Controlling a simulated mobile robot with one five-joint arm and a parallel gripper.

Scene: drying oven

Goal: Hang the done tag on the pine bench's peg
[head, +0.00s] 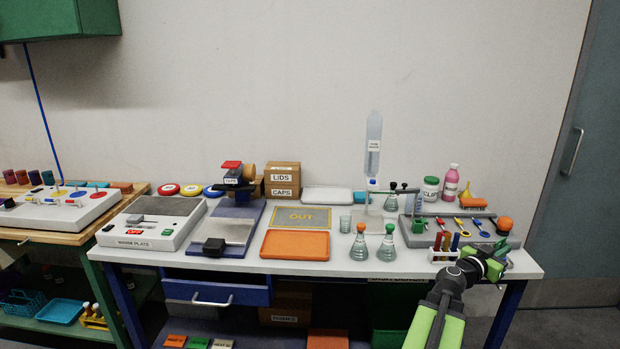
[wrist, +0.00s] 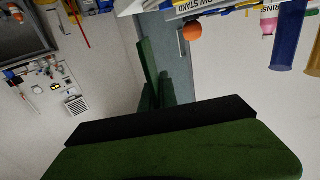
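The bench with the pine-coloured wooden top (head: 20,234) is at the far left of the head view, cut off by the frame edge. I cannot make out a peg on it. I cannot pick out a done tag in either view. My gripper (head: 490,264) is at the right end of the white-topped bench, beside a small rack of tubes. In the wrist view a broad green finger with a black edge (wrist: 165,125) fills the bottom.
The white-topped bench (head: 340,267) carries a hot plate (head: 150,222), an orange tray (head: 295,244), flasks (head: 359,247) and a tool rack (head: 455,228). A grey door (head: 590,150) stands at right. Three small labelled blocks (head: 198,343) lie below the bench. Floor shows at lower right.

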